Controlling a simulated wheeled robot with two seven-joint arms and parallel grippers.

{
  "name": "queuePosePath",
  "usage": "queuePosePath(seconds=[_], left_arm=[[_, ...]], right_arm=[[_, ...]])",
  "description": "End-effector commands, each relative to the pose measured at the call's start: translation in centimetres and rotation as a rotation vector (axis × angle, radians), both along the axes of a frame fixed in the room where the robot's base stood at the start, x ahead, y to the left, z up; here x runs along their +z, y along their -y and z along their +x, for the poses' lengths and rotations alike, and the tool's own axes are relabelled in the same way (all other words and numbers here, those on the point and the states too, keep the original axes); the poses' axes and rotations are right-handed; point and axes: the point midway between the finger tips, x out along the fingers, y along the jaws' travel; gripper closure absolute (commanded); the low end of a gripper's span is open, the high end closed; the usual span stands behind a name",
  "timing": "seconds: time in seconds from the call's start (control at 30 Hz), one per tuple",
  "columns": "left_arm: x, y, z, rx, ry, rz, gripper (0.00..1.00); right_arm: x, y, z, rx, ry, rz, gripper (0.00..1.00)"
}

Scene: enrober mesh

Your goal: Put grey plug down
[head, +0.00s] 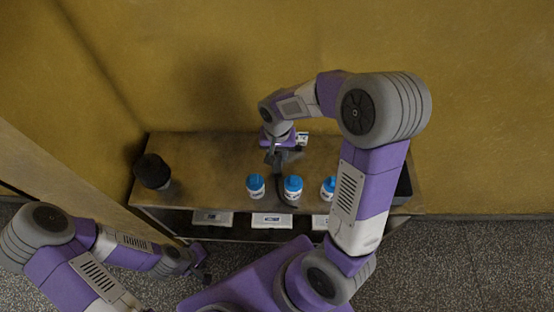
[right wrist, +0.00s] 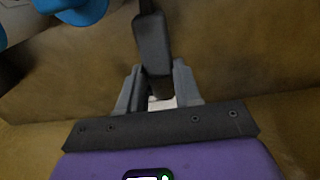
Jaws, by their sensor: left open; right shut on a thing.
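The grey plug (right wrist: 152,45) is a dark, long piece held between the fingers of my right gripper (right wrist: 158,88). In the head view my right gripper (head: 279,153) is over the middle of the table, with a dark, thin, curved length hanging from it towards the bottles. I cannot tell whether the plug touches the table. My left gripper (head: 204,278) is open and empty, low at the front left, off the table.
The brown table (head: 210,155) carries three blue-capped white bottles (head: 255,186), (head: 293,188), (head: 328,187) and a black round object (head: 152,171) at left. A small white item (head: 303,138) lies behind my right gripper. White labelled pieces (head: 272,220) sit below the front edge.

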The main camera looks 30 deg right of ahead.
Motion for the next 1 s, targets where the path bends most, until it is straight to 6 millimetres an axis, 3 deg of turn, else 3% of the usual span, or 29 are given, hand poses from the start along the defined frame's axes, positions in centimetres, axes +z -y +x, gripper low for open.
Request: queuePosePath(seconds=[0.23,0.67,0.7,0.83,1.0], left_arm=[[-0.6,0.0,0.0,0.0,0.0,0.0,0.36],[-1.0,0.0,0.0,0.0,0.0,0.0,0.36],[-0.9,0.0,0.0,0.0,0.0,0.0,0.36],[-0.8,0.0,0.0,0.0,0.0,0.0,0.36],[-0.8,0.0,0.0,0.0,0.0,0.0,0.36]], right_arm=[[-3.3,0.0,0.0,0.001,-0.002,0.0,1.0],[-4.0,0.0,0.0,0.001,0.001,0.0,1.0],[-3.9,0.0,0.0,0.0,-0.001,0.001,0.62],[-3.9,0.0,0.0,0.0,-0.001,0.001,0.42],[-3.9,0.0,0.0,0.0,-0.001,0.001,0.41]])
